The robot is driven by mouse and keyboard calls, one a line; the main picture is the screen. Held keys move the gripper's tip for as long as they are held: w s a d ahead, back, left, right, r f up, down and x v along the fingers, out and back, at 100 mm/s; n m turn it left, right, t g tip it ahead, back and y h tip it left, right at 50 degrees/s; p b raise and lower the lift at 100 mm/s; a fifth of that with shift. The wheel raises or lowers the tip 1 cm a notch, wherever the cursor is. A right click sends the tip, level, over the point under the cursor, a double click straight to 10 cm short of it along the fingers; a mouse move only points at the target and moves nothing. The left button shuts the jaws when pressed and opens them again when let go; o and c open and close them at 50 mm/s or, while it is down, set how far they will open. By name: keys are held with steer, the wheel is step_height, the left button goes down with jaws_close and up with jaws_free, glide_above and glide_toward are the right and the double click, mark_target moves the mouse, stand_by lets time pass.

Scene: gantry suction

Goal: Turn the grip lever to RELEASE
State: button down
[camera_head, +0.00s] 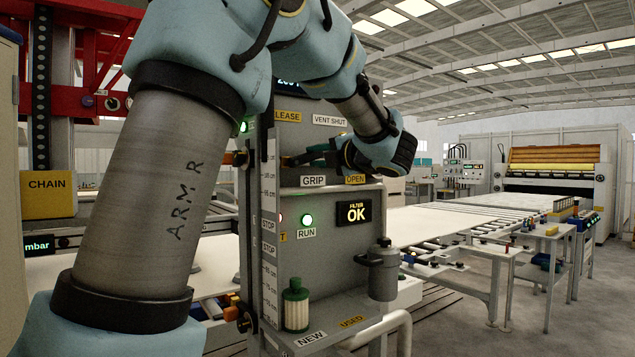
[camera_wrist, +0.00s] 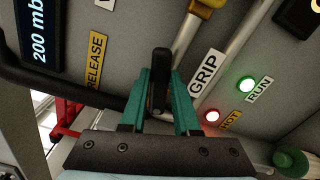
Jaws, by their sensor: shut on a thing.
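The grip lever's black handle (camera_wrist: 161,62) shows in the wrist view, held between the two green fingers of my gripper (camera_wrist: 161,82). It sits between the yellow RELEASE label (camera_wrist: 96,60) on the left and the white GRIP label (camera_wrist: 206,73) on the right. The lever's exact angle and pivot are hard to tell behind the fingers. In the head view my gripper (camera_head: 318,152) is at the grey panel, above the GRIP label (camera_head: 313,181); the RELEASE label (camera_head: 287,116) is higher up and partly hidden by my arm.
A green RUN lamp (camera_head: 307,220), a FILTER OK display (camera_head: 353,213), a green-capped filter (camera_head: 296,305) and a grey canister (camera_head: 383,270) are lower. A red lamp (camera_wrist: 211,115) glows by HOT.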

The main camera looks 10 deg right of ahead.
steer(key=n+b, duration=0.2)
steer(key=b, duration=0.1)
steer(key=n+b, duration=0.1)
steer(key=b, duration=0.3)
steer(key=shift+s+a+r+n, duration=0.15)
steer(key=shift+a+n, duration=0.2)
steer(key=shift+n, duration=0.05)
steer(key=a+r+n+b, duration=0.1)
steer(key=n+b, duration=0.2)
steer(key=b, duration=0.2)
steer(key=s+a+r+n+b, duration=0.1)
steer(key=n+b, duration=0.3)
steer(key=b, duration=0.1)
steer(key=a+r+n+b, duration=0.1)
steer(key=n+b, duration=0.3)
steer(key=b, duration=0.1)
steer(key=shift+s+a, duration=0.3)
steer(key=shift+s, duration=0.1)
steer(key=shift+b, duration=0.3)
steer(key=c, duration=0.6)
jaws_free()
steer(key=shift+r, duration=0.1)
steer(key=shift+c, duration=0.2)
